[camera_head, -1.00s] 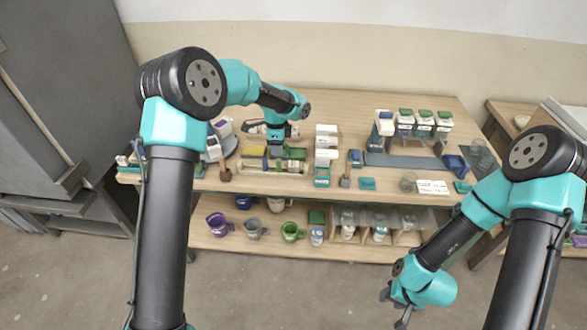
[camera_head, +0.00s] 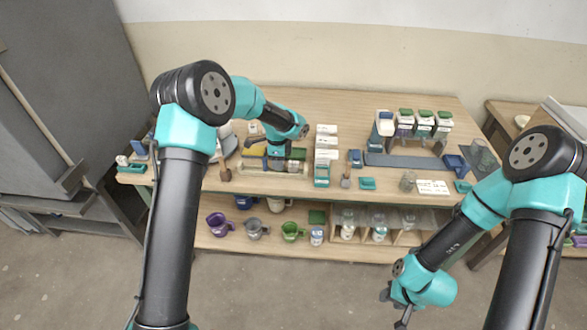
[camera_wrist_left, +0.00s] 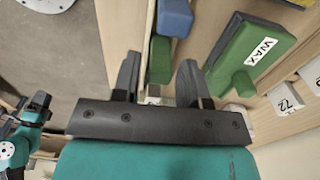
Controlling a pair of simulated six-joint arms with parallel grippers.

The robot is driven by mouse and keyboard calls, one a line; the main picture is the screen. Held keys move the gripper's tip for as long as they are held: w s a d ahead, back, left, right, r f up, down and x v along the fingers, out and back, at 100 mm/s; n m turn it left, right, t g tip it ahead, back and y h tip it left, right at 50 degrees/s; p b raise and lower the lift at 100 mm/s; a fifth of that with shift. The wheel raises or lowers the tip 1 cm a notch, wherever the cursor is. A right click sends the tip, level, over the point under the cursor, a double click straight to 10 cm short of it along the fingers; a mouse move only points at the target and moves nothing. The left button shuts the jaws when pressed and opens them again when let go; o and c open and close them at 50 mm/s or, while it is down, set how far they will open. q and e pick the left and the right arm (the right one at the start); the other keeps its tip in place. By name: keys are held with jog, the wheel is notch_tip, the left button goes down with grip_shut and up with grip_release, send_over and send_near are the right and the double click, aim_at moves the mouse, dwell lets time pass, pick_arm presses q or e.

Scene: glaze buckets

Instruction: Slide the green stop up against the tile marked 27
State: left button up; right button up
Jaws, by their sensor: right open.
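In the left wrist view, a green block (camera_wrist_left: 159,60), which looks like the green stop, lies between the fingers of my left gripper (camera_wrist_left: 158,78). The fingers are apart, with a gap visible on both sides of the block. A blue piece (camera_wrist_left: 175,17) lies just beyond it. A white tile (camera_wrist_left: 287,98) at the right edge carries digits that read 72 from this angle. I cannot make out a 27. In the head view my left gripper (camera_head: 278,151) is low over the table, hiding the stop. My right gripper (camera_head: 403,306) hangs open and empty in front of the table.
A green block labelled WAX (camera_wrist_left: 248,52) lies right of my left fingers. White tiles (camera_head: 326,142) stand in a column to the gripper's right. A wooden rail (camera_head: 250,167) lies in front.

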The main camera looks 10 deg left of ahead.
aim_at(292, 162)
pick_arm(q)
jog(key=c, duration=0.7)
jog(key=shift+w+d, duration=0.15)
jog(key=shift+d, duration=1.05)
jog(key=shift+w+d, duration=0.15)
jog(key=shift+d, duration=1.05)
jog(key=o, duration=0.8)
jog(key=shift+r, duration=0.1)
jog(key=shift+r, duration=3.45)
jog(key=shift+a, duration=0.1)
